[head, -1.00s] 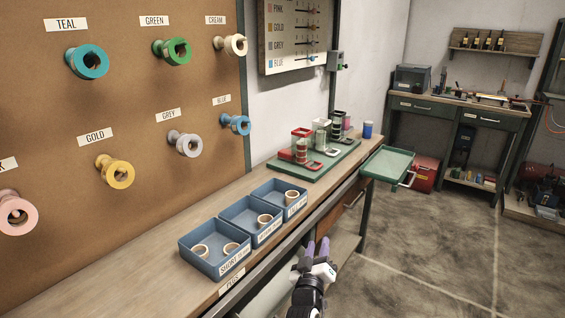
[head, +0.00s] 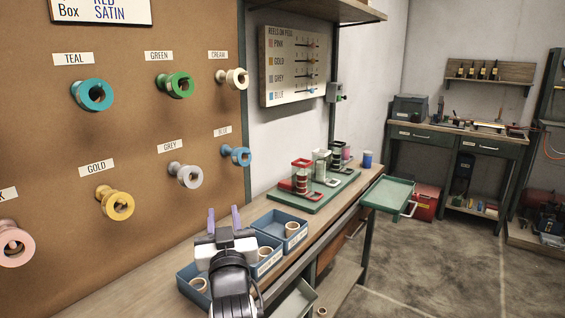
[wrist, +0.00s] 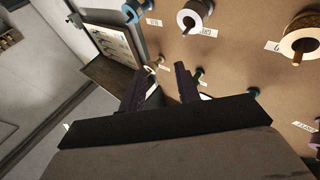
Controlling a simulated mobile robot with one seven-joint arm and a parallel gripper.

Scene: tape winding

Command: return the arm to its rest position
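My gripper (head: 223,210) is raised over the blue trays on the bench, its two purple fingers pointing up and apart. Nothing is between them. In the wrist view the gripper (wrist: 157,72) also shows two separated dark fingers with an empty gap, facing the pegboard. My arm hides part of the near and middle trays in the head view.
The pegboard (head: 135,145) with coloured reels stands close on the left. Blue trays (head: 280,226) holding tape cores line the bench (head: 125,285). A green tray (head: 388,194) juts from the bench's far end. The floor at right (head: 430,270) is clear.

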